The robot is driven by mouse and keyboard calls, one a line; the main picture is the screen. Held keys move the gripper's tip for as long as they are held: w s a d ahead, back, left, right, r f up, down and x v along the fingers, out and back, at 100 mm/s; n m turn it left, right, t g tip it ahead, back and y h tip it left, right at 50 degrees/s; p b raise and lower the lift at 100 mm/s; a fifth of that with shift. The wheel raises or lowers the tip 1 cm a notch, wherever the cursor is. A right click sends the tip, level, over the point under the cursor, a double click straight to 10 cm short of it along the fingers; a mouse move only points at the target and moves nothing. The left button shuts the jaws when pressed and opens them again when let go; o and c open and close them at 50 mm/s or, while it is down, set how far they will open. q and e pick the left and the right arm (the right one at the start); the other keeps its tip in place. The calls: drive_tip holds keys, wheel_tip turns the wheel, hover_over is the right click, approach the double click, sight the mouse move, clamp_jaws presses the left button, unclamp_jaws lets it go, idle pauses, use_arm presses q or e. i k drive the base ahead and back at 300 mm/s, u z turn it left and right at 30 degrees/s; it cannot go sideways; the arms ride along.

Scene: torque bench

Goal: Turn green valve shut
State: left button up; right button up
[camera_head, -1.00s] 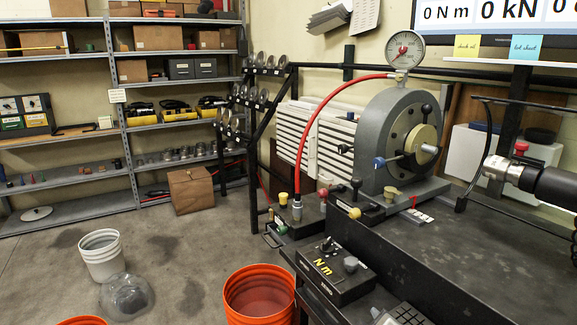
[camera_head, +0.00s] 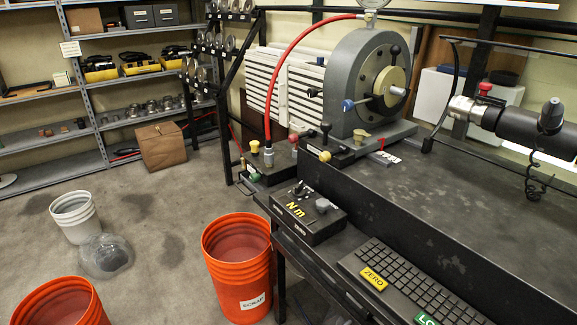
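A small green knob (camera_head: 251,178), which looks like the green valve, sits low on the front of the dark valve block (camera_head: 272,170) at the bench's left end. It is small in the picture, and I cannot tell how far it is turned. A yellow knob (camera_head: 254,146) stands above it on the same block. A red hose (camera_head: 268,95) runs from the block up to the gauge on the grey round machine (camera_head: 345,75). Neither of my grippers shows in the head view.
An orange scrap bucket (camera_head: 237,262) stands on the floor before the bench's left side. The "N m" control box (camera_head: 309,217) and a keyboard (camera_head: 415,285) lie along the bench's front. A black cylindrical tool (camera_head: 520,128) is at the right. The dark bench top (camera_head: 430,200) is mostly clear.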

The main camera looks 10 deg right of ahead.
sight(254, 178)
drive_tip(key=u, duration=0.25)
drive_tip(key=k, duration=0.55)
drive_tip(key=u, duration=1.35)
drive_tip(key=i, duration=2.15)
drive_tip(key=z, duration=1.4)
drive_tip(key=i, duration=0.55)
drive_tip(key=z, duration=0.55)
